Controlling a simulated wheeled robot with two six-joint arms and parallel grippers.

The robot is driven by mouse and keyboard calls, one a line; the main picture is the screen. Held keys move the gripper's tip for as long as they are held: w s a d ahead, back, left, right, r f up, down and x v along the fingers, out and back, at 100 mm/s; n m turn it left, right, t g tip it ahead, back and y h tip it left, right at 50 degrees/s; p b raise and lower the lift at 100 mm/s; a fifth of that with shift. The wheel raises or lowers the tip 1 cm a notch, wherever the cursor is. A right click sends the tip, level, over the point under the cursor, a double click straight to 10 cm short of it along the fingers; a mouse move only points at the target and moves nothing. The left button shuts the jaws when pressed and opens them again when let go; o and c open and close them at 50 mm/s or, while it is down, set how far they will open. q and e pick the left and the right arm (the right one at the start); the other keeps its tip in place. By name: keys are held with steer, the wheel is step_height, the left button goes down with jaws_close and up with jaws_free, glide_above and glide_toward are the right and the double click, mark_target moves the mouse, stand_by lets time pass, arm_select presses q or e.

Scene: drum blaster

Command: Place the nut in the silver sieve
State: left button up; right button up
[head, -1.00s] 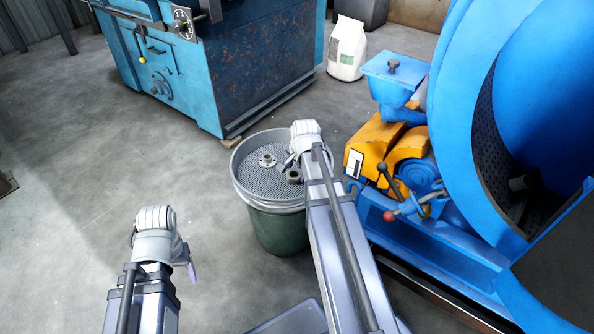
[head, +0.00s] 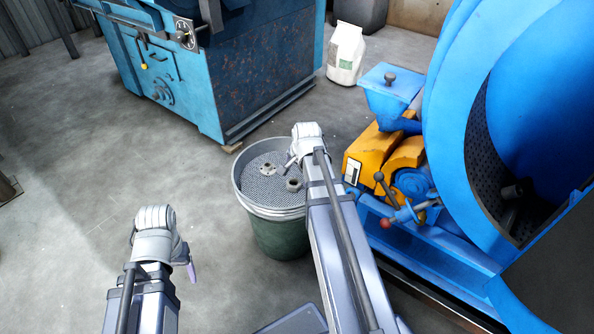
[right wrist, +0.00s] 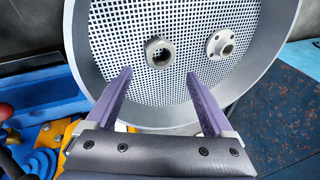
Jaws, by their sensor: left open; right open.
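The silver sieve (head: 238,188) sits on top of a green bucket (head: 278,235) in the middle of the head view. The nut (right wrist: 160,57), a grey hexagonal ring, lies on the sieve's mesh, and it also shows in the head view (head: 294,185). A round flanged metal part (right wrist: 221,44) lies on the mesh to its right in the right wrist view. My right gripper (right wrist: 159,74) is over the sieve with its purple fingers apart and nothing between them; the nut appears just beyond the fingertips. My left gripper (head: 191,273) is open and empty, over the floor left of the bucket.
A large blue drum machine (head: 445,120) with an orange motor housing (head: 375,158) and levers stands right of the bucket. A blue cabinet machine (head: 215,75) and a white bag (head: 345,55) stand behind. The floor at left is clear.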

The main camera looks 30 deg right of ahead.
steer(key=p+v, duration=0.6)
steer(key=v, duration=0.1)
steer(key=shift+r, duration=0.35)
steer(key=shift+a, duration=0.1)
steer(key=s+a+n+g, duration=0.1)
steer(key=s+a+n, duration=0.3)
steer(key=a, duration=0.6)
steer(key=s+a+n+g, duration=0.1)
steer(key=s+a+n, duration=0.3)
steer(key=a+n, duration=0.5)
steer(key=s+a+f+n+g, duration=0.1)
steer(key=s+a+n, duration=0.3)
steer(key=a, duration=0.7)
steer(key=shift+s+n+g+h, duration=0.3)
steer(key=shift+n+g, duration=0.2)
steer(key=shift+n, duration=0.7)
steer(key=shift+d, duration=0.1)
